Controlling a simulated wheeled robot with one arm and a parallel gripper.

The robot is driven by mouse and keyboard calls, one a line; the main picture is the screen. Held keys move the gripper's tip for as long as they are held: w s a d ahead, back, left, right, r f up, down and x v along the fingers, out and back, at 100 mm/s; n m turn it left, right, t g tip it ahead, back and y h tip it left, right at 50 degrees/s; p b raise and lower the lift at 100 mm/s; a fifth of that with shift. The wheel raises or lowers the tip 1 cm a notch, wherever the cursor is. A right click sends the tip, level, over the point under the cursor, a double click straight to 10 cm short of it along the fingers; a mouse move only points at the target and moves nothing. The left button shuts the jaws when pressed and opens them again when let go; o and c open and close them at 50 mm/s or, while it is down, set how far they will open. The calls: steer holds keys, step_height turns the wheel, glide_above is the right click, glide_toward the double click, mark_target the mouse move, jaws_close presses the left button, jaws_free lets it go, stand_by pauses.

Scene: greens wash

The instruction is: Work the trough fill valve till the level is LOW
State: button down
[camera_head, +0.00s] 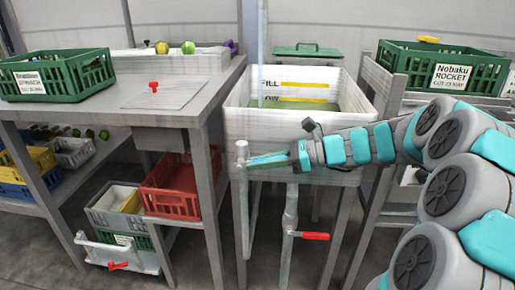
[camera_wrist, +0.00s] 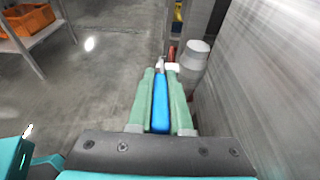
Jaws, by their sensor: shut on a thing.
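The white trough (camera_head: 290,124) stands at the centre in the head view, with yellow level bands inside, an upper one marked FILL (camera_head: 300,85) and a lower one (camera_head: 303,100) whose label is partly hidden. Greenish water shows low in the trough, near the lower band; its exact level is hard to tell. A blue valve lever (camera_wrist: 161,104) lies between the green fingers of my gripper (camera_wrist: 162,90), which is shut on it. In the head view my gripper (camera_head: 270,160) is at the trough's front left, beside the grey upright pipe (camera_head: 242,152) that carries the valve.
A red lever (camera_head: 310,236) sits on the pipe below the trough. A grey bench (camera_head: 150,113) stands left with a green crate (camera_head: 50,95) on it and a red crate (camera_head: 172,205) below. Another green crate (camera_head: 400,55) stands at right.

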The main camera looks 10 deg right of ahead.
steer(key=shift+r+h+p, duration=0.1)
steer(key=shift+h+p, duration=0.2)
steer(key=shift+p, duration=0.1)
steer(key=c, duration=0.8)
jaws_free()
steer(key=shift+c, duration=0.2)
steer(key=shift+d, duration=0.1)
steer(key=v, duration=0.7)
steer(key=shift+d, duration=0.25)
steer(key=shift+r, duration=0.1)
